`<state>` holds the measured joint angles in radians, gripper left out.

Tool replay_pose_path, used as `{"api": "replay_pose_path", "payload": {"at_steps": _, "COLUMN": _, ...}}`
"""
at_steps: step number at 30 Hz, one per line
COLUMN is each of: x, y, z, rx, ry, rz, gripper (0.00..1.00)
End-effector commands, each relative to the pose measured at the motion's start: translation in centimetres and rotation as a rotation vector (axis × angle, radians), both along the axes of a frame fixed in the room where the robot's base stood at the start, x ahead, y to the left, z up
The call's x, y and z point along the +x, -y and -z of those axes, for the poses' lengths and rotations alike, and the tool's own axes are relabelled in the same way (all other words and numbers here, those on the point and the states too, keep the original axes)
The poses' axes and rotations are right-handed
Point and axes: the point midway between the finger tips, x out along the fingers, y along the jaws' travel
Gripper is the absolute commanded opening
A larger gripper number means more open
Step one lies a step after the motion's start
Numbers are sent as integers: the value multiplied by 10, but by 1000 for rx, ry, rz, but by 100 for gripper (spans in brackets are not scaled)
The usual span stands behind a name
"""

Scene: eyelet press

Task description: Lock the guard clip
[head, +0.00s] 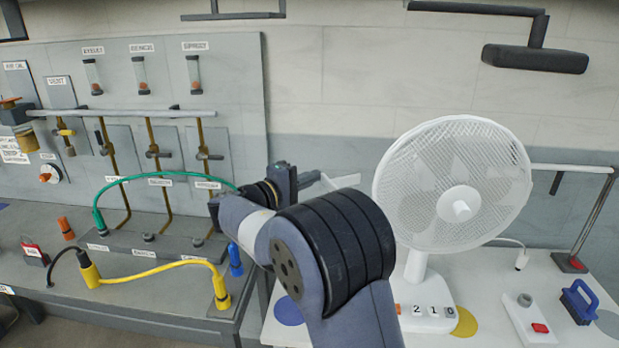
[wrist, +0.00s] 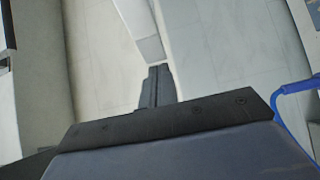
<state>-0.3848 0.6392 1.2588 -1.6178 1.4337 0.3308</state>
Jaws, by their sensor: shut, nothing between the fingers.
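The white fan (head: 455,185) stands on the white table at the right, with its round wire guard facing me. I cannot make out a guard clip on its rim. My gripper (head: 308,180) is left of the guard, apart from it in the picture and partly hidden by my own arm. In the wrist view my gripper's dark fingers (wrist: 157,85) are together, with nothing seen between them. The fan cannot be clearly identified in the wrist view.
The grey bench at left carries a yellow cable (head: 150,272) and a green cable (head: 150,178). A dark lamp (head: 535,58) hangs above.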

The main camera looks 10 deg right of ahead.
Motion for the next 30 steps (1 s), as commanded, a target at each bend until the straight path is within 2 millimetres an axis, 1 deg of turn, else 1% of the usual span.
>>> {"api": "replay_pose_path", "payload": {"at_steps": 23, "x": -12, "y": -2, "z": 2, "rx": 0, "ry": 0, "rz": -104, "gripper": 0}}
{"api": "replay_pose_path", "payload": {"at_steps": 30, "x": -21, "y": -2, "z": 4, "rx": 0, "ry": 2, "rz": -177, "gripper": 0}}
